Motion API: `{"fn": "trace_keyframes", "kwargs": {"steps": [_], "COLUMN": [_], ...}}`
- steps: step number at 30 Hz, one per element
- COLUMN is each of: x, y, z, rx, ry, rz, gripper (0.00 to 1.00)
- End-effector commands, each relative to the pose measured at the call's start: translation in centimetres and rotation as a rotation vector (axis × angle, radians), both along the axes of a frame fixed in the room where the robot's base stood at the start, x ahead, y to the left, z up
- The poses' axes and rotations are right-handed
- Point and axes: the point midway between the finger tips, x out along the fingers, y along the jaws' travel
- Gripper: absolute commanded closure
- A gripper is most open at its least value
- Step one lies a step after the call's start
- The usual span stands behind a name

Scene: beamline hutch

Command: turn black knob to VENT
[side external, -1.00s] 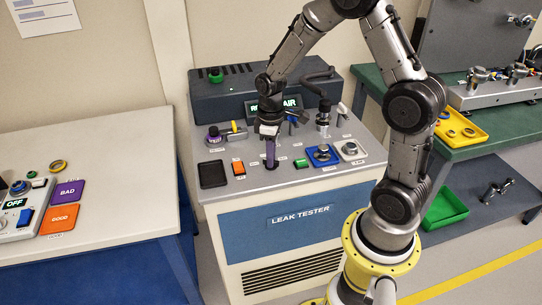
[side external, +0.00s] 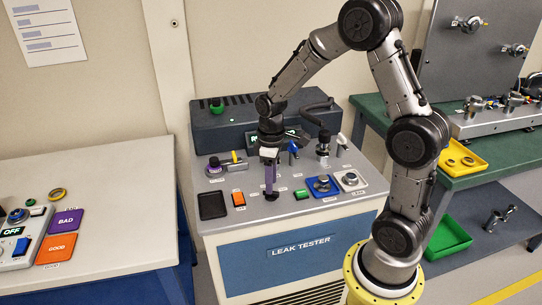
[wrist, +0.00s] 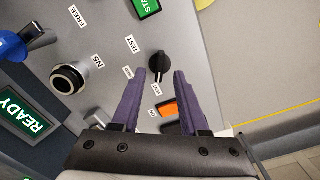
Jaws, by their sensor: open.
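The black knob (wrist: 159,63) stands on the grey panel of the leak tester, with a pale pointer line on it. Small white labels sit around it; one reads TEST (wrist: 132,45), and the others close by are too small to read surely. My gripper (wrist: 159,74) is open, its two purple fingers on either side of the knob's near end, with visible gaps and nothing held. In the side view, my gripper (side external: 270,188) points down at the panel's front middle and mostly hides the knob.
An orange button (wrist: 167,108) lies by the fingers in the wrist view. A green start button (wrist: 146,6), a black-ringed round fitting (wrist: 68,79) and a blue-handled valve (wrist: 18,45) are around it. A black pad (side external: 212,205) lies left on the panel.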

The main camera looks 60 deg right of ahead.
Motion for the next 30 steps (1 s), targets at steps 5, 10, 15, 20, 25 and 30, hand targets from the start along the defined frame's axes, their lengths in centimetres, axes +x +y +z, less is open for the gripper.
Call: {"fn": "trace_keyframes", "kwargs": {"steps": [5, 10, 15, 20, 25, 30], "x": [0.2, 0.2, 0.1, 0.1, 0.0, 0.1], "y": [-0.1, 0.0, 0.0, 0.0, 0.0, 0.0], "z": [4.2, 7.7, 10.0, 11.0, 11.2, 11.2], "rx": [-0.003, -0.002, -0.001, -0.001, 0.0, 0.0], "ry": [-0.009, -0.007, -0.003, -0.003, -0.002, -0.002], "rz": [0.0, 0.0, 0.0, 0.0, 0.0, 0.002], "gripper": [0.56, 0.56, 0.56, 0.56, 0.56, 0.56]}}
